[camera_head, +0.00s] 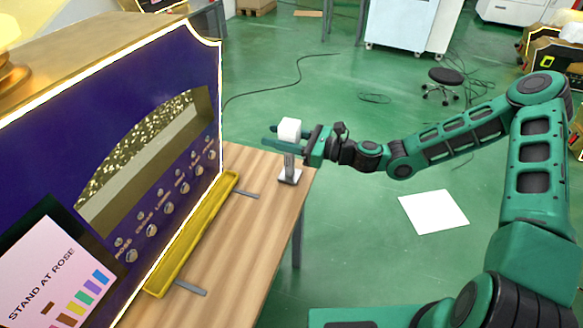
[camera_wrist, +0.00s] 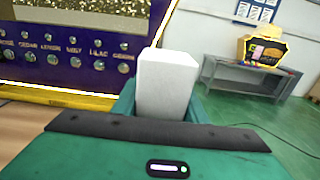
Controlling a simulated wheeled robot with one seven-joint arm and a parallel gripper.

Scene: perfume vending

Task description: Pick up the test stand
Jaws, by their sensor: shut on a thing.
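The test stand (camera_head: 289,165) is a slim grey metal post on a square base, with a white block (camera_head: 289,129) at its top. It stands upright near the far right corner of the wooden table. My gripper (camera_head: 287,143) reaches in from the right and is shut on the stand just below the white block. In the wrist view the white block (camera_wrist: 167,85) rises between my green fingers. The post and base are hidden there.
The dark blue vending machine (camera_head: 150,150) with gold trim, labelled knobs and a yellow tray (camera_head: 195,230) fills the left. Two grey brackets stick out from the tray over the wooden table (camera_head: 243,265). A stool (camera_head: 445,78) and cables are on the green floor.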

